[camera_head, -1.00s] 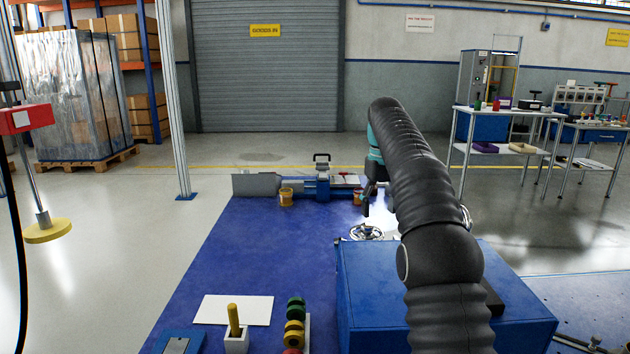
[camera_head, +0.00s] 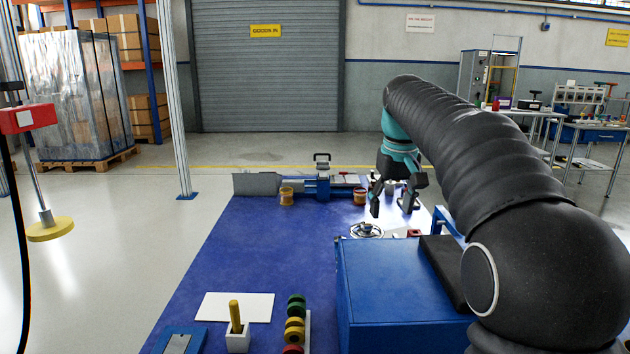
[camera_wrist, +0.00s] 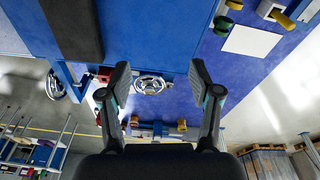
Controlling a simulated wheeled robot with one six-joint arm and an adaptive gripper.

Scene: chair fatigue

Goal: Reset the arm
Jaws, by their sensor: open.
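My gripper (camera_head: 393,208) hangs fingers down at the end of my black-sleeved arm, over the far right part of the blue mat. Its fingers are spread apart with nothing between them. In the wrist view my gripper (camera_wrist: 162,85) shows two dark fingers wide apart, with the silver handwheel (camera_wrist: 149,86) seen beyond the gap. The handwheel also shows in the head view (camera_head: 366,230), just behind the blue box. My arm comes in from the lower right and hides part of the blue box (camera_head: 385,275) and its black pad (camera_head: 446,268).
A white sheet (camera_head: 235,306), a holder with a yellow peg (camera_head: 235,325) and coloured discs (camera_head: 295,327) lie in front. The middle of the blue mat (camera_head: 265,245) is clear.

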